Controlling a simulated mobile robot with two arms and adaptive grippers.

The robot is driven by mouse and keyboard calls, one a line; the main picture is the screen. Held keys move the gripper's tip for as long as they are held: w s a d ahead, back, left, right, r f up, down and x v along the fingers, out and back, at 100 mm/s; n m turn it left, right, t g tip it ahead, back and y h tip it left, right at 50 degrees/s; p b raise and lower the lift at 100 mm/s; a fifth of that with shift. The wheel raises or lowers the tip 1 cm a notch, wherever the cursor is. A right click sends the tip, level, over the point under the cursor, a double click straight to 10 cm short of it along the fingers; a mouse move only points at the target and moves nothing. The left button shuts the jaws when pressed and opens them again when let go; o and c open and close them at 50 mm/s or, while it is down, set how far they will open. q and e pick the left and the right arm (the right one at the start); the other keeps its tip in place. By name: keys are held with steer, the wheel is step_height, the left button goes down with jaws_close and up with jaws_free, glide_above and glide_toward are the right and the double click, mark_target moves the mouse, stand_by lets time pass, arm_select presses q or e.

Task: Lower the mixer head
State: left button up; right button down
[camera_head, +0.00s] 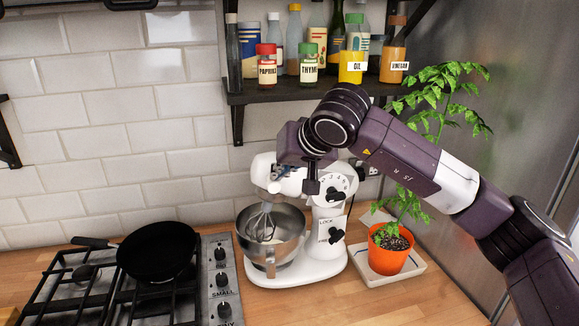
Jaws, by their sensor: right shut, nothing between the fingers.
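The white stand mixer (325,243) stands on the wooden counter. Its head (263,172) is partly hidden behind my right gripper. A wire whisk (260,222) hangs from the head at a slant, its lower part within the outline of the steel bowl (284,252). The head looks somewhat tilted; its exact angle is hard to tell. My right gripper (312,188) is shut and empty, pointing down at the mixer's head from above; whether it touches is unclear. A dark knob marked LOCK (336,235) is on the mixer's stand. My left gripper is out of view.
A potted plant with an orange pot (389,252) stands on a white tray (408,274) right of the mixer, under my right arm. A black pan (158,250) sits on the gas stove (222,290) at left. A dark shelf (300,92) with jars and bottles hangs above.

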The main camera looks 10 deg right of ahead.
arm_select(q)
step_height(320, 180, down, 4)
steer(key=b, duration=0.3)
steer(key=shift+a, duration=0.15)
arm_select(e)
steer(key=a+f+n+h, duration=0.1)
steer(key=a+f, duration=0.2)
steer(key=f, duration=0.2)
steer(key=shift+a+h, duration=0.2)
steer(key=shift+h, duration=0.2)
steer(key=shift+f, duration=0.1)
arm_select(q)
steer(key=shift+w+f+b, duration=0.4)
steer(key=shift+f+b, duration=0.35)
steer(key=shift+b, duration=0.2)
arm_select(e)
steer(key=w+a+r+v, duration=0.1)
steer(key=w+r+v, duration=0.1)
steer(key=v, duration=1)
steer(key=shift+s+r, duration=0.25)
steer(key=shift+r, duration=0.05)
steer(key=shift+d, duration=0.15)
